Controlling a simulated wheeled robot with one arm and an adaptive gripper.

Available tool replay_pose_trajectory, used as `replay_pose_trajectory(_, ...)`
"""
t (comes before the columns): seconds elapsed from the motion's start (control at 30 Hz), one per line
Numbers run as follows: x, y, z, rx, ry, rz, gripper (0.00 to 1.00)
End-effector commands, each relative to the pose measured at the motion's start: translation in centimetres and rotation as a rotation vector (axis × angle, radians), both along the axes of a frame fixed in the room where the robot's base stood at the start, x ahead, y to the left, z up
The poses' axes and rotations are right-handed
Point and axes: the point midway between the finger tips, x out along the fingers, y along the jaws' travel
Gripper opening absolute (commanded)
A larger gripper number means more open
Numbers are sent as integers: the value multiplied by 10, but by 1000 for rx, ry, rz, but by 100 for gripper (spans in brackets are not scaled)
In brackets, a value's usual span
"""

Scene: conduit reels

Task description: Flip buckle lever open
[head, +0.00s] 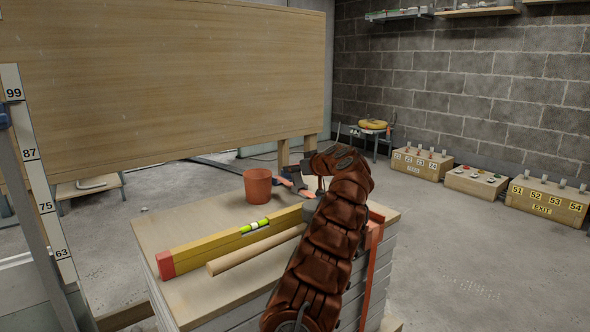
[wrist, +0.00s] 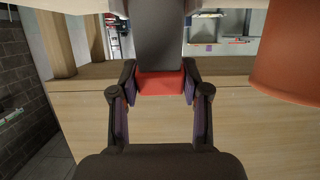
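An orange-red strap (head: 374,262) runs down the right side of the stacked boards. Its upper part is behind my arm in the head view, and I cannot make out a buckle there. My gripper (head: 312,184) is low over the board top, partly hidden by my arm. In the wrist view my gripper (wrist: 161,88) has its two fingers well apart. A red piece (wrist: 160,83) shows between the fingertips, with a dark flat piece (wrist: 160,35) above it. I cannot tell whether these are buckle and lever, or whether the fingers touch them.
A terracotta pot (head: 257,187) stands on the stack (head: 152,232), left of my gripper. A yellow level (head: 215,242) and a wooden dowel (head: 250,252) lie in front. Orange-handled tools (head: 283,181) lie near my gripper. Numbered boxes (head: 546,202) stand along the right wall. The floor right is clear.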

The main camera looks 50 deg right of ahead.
Motion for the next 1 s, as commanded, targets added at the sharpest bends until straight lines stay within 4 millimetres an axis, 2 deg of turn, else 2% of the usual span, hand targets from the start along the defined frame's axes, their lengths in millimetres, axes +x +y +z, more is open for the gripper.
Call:
replay_pose_trajectory(0.03, 0, 0, 0, 0, 0, 0, 54)
replay_pose_trajectory(0.2, 0, 0, 0, 0, 0, 0, 71)
replay_pose_trajectory(0.63, -2, 1, 2, 0, -1, 0, 71)
replay_pose_trajectory(1.0, -26, 7, 12, 0, -3, 2, 71)
